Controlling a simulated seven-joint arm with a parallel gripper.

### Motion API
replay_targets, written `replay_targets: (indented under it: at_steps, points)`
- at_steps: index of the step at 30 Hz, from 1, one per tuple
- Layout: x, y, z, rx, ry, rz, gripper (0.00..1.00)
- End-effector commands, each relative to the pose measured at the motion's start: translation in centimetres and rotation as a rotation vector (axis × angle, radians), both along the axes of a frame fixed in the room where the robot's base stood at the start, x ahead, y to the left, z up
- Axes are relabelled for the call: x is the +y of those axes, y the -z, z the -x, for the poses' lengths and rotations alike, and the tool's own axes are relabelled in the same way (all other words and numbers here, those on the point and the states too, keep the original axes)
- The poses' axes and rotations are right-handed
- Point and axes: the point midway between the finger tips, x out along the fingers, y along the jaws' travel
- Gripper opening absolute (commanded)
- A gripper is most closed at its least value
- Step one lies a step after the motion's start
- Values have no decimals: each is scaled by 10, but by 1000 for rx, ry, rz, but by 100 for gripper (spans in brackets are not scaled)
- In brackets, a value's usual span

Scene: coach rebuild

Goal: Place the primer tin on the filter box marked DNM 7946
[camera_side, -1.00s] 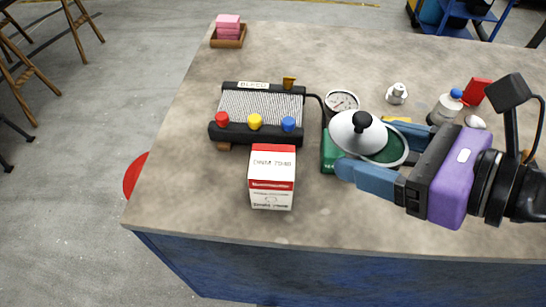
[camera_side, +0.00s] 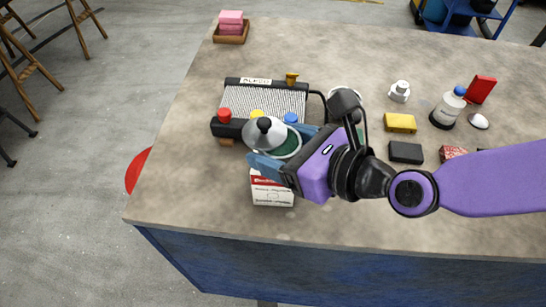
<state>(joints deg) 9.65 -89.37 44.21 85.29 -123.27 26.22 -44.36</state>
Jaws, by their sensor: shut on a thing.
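The primer tin (camera_side: 262,136), with a silver cone-shaped top, a black cap and a green part at its side, is between the blue fingers of my gripper (camera_side: 275,150). My gripper is shut on it. The red and white filter box (camera_side: 273,194) stands upright on the table just below and in front of the tin. My gripper and the tin cover the box's upper part and its marking. I cannot tell whether the tin touches the box.
A black radiator-like unit (camera_side: 262,101) with red, yellow and blue caps stands right behind the tin. A yellow block (camera_side: 400,122), a black block (camera_side: 405,152), a bottle (camera_side: 448,108) and a red box (camera_side: 481,89) stand at right. The table's front left is clear.

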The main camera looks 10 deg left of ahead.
Motion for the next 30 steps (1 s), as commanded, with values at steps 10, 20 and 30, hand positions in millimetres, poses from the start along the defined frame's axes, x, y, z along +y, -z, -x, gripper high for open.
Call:
replay_targets:
  at_steps: [10, 20, 30]
  points:
    - [12, 24, -7, -1, 1, -1, 0]
    - [12, 42, -6, -3, 0, -6, 0]
    - [11, 48, -6, 0, -1, -1, 85]
